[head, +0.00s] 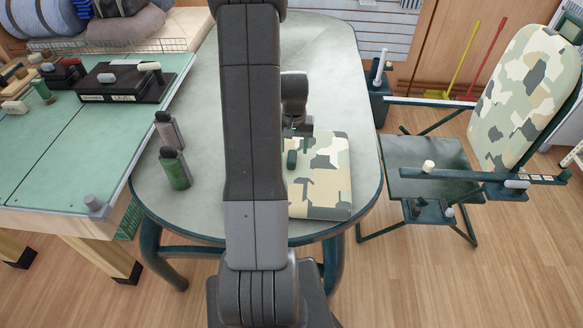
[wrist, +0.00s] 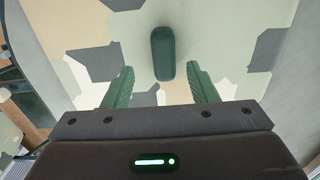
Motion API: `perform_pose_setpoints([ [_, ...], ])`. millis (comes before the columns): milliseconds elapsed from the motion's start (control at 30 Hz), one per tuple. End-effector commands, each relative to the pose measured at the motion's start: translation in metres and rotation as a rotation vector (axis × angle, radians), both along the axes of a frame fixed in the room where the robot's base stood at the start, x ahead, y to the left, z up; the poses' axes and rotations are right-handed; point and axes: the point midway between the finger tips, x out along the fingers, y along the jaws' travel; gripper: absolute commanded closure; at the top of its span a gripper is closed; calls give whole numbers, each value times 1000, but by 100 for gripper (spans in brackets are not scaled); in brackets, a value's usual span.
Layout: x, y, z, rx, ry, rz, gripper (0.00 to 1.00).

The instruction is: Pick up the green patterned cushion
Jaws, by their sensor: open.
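The green patterned cushion (head: 325,180), a flat square in camouflage green, cream and grey, lies on the grey oval table. My arm hides part of its left side. It fills most of the wrist view (wrist: 215,30). A small dark green rounded block (head: 291,160) is on the cushion's left part; it also shows in the wrist view (wrist: 162,45). I cannot tell if it is fixed to the cushion. My gripper (wrist: 160,70) is open above the cushion, its green fingers on either side of the block's near end. Nothing is clearly held.
Two bottles, one pinkish-grey (head: 167,131) and one green (head: 175,170), stand on the table (head: 345,60) left of my arm. A folding chair (head: 425,156) with a camouflage back stands at right. A green-topped bench (head: 60,150) adjoins at left.

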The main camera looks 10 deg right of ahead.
Motion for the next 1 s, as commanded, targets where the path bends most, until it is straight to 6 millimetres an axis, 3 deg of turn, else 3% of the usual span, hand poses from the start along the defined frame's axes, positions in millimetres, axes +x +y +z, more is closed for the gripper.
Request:
perform_pose_setpoints([
  [333,0,6,-41,1,4,0,47],
  [667,0,6,-49,0,1,0,47],
  [700,0,6,-49,0,1,0,49],
  [967,0,6,-49,0,1,0,100],
  [1000,0,6,-48,0,0,0,100],
])
